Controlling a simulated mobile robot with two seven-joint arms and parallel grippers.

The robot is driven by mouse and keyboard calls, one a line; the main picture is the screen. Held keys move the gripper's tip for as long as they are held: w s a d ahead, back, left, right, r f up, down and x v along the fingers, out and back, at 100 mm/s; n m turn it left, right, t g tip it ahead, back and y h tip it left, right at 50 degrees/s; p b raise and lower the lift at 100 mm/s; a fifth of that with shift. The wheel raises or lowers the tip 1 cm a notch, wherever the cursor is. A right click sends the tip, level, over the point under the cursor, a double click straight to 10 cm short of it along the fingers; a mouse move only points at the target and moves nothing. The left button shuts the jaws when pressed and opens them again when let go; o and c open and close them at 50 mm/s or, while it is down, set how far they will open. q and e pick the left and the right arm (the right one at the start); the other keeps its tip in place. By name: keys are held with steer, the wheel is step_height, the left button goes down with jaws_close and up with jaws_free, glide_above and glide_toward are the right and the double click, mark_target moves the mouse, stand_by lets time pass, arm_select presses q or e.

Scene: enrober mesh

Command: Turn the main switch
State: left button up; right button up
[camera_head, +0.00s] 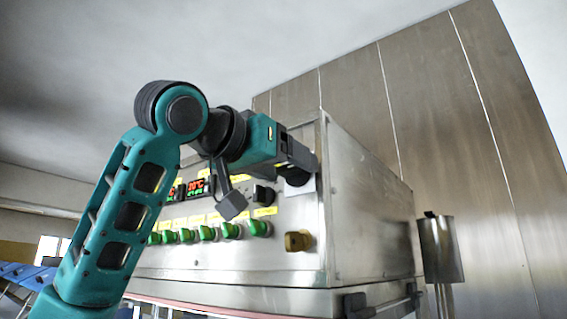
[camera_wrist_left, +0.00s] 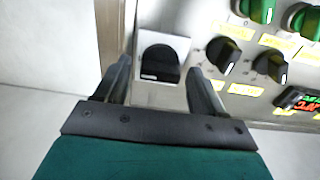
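The main switch, a black rotary knob on a light grey plate, shows in the left wrist view (camera_wrist_left: 160,64). In the head view the gripper hides the knob; part of a pale plate (camera_head: 299,186) shows below it at the panel's right edge. My left gripper (camera_head: 303,160) is at the upper right of the steel control panel. In the left wrist view its two fingers (camera_wrist_left: 160,70) are apart, one on each side of the knob, with nothing seen held. I cannot tell whether they touch it. My right gripper is not in view.
Black knobs (camera_wrist_left: 223,53) sit beside the switch plate, with green knobs (camera_head: 259,228) and red-lit displays (camera_head: 196,187) on the same panel. A brass-coloured knob (camera_head: 298,241) is at the lower right. A metal cylinder (camera_head: 440,248) stands right of the steel cabinet (camera_head: 365,210).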

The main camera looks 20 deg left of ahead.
arm_select(q)
steer(key=c, duration=1)
steer(key=shift+n, duration=0.4)
steer(key=n+b, duration=0.1)
steer(key=n, duration=0.2)
steer(key=shift+f+n, duration=0.1)
steer(key=shift+n, duration=0.3)
steer(key=n+b, duration=0.1)
steer(key=n, duration=0.3)
steer(key=shift+n+b, duration=0.3)
steer(key=shift+b, duration=0.1)
steer(key=n+b, duration=0.1)
steer(key=n, duration=0.3)
steer(key=shift+a, duration=0.1)
steer(key=n+b, duration=0.1)
steer(key=n, duration=0.3)
steer(key=shift+n, duration=0.3)
